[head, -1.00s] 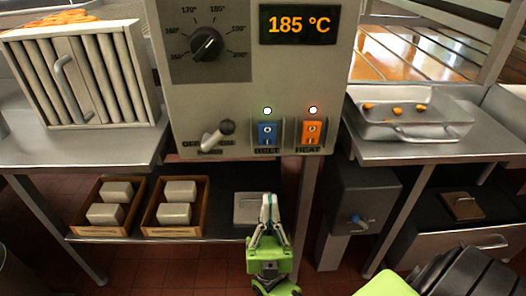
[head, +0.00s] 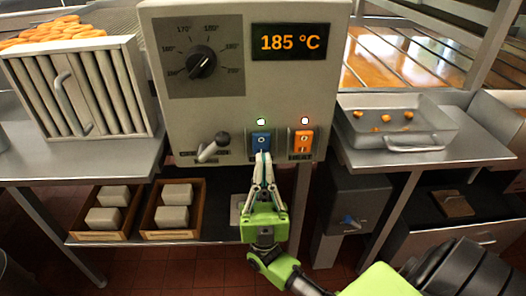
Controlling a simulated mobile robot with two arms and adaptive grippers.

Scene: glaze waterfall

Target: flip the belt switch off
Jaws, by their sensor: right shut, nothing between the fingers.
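My right gripper (head: 262,158) is shut and empty. It points up at the panel, with its fingertips at the lower edge of the blue switch in the picture. I cannot tell whether they touch it. The fingertips cover the belt label. My left gripper is not in view.
The orange heat switch (head: 303,142) sits just right of the belt switch, under a lit lamp (head: 305,121). A lever (head: 214,147) juts out to the left. A dial (head: 202,62) and a 185 °C display (head: 290,42) are above. A metal tray (head: 397,128) stands at right.

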